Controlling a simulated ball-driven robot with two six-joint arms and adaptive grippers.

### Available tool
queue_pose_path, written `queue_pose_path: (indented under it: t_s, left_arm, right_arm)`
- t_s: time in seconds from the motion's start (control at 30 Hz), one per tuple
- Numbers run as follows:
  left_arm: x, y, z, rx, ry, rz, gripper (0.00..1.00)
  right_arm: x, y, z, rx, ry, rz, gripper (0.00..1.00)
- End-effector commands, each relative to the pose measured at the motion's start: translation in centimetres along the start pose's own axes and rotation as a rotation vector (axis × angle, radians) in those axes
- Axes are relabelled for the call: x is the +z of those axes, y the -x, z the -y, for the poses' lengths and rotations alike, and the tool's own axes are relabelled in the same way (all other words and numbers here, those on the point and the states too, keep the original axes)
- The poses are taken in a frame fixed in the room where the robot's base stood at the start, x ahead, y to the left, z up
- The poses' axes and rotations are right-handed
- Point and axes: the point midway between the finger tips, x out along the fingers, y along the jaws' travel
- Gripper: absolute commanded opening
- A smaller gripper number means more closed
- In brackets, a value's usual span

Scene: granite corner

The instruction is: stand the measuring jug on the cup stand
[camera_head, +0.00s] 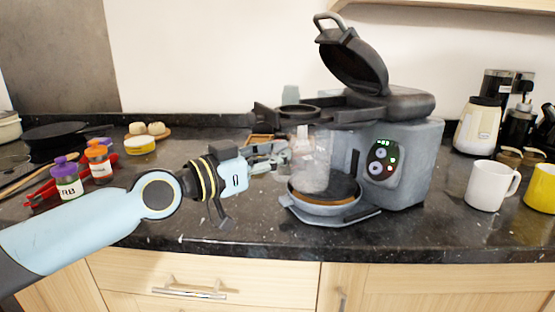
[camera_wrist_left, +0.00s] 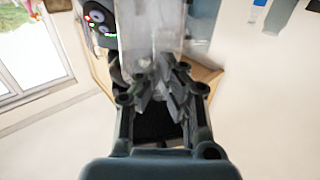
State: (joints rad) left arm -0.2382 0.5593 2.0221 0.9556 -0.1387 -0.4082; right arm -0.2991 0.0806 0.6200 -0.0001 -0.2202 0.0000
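The clear measuring jug (camera_head: 312,165) is upright at the front of the grey coffee machine, over the cup stand (camera_head: 340,209). Its base overlaps the left part of the stand's round top; I cannot tell whether it touches. My left gripper (camera_head: 284,157) reaches in from the left and is closed on the jug's near side. In the left wrist view, the fingers (camera_wrist_left: 157,84) meet at the lower part of the jug (camera_wrist_left: 150,32). The exact grip point is partly hidden by the fingers. My right gripper is not in view.
The coffee machine (camera_head: 410,165) has its lid raised, with a dark holder above the jug. A white mug (camera_head: 488,186) and a yellow mug (camera_head: 542,187) stand right. Spice jars (camera_head: 98,160) stand left, behind my arm. The counter's front edge is close below.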

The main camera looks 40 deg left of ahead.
Motion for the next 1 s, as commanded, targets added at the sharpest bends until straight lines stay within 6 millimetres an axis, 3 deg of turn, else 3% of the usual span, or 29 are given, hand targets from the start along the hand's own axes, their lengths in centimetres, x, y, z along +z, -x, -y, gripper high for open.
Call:
queue_pose_path:
  t_s: [0.1, 0.33, 0.63, 0.77, 1.0]
  left_arm:
    - [0.0, 0.0, 0.0, 0.0, 0.0, 0.001, 0.0]
    - [0.0, 0.1, 0.0, 0.0, 0.0, 0.0, 0.29]
    - [0.0, 0.4, 0.0, 0.0, -0.001, 0.002, 0.29]
    - [0.0, 1.9, 0.0, 0.001, -0.004, 0.006, 0.29]
    - [-0.3, 7.1, -0.1, 0.003, -0.003, 0.008, 0.29]
  right_arm:
    - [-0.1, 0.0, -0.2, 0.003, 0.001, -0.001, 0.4]
    - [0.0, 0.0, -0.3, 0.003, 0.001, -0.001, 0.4]
    - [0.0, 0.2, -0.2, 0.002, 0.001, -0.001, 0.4]
    - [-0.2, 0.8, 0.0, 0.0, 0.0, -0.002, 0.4]
    - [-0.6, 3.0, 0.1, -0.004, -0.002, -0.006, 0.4]
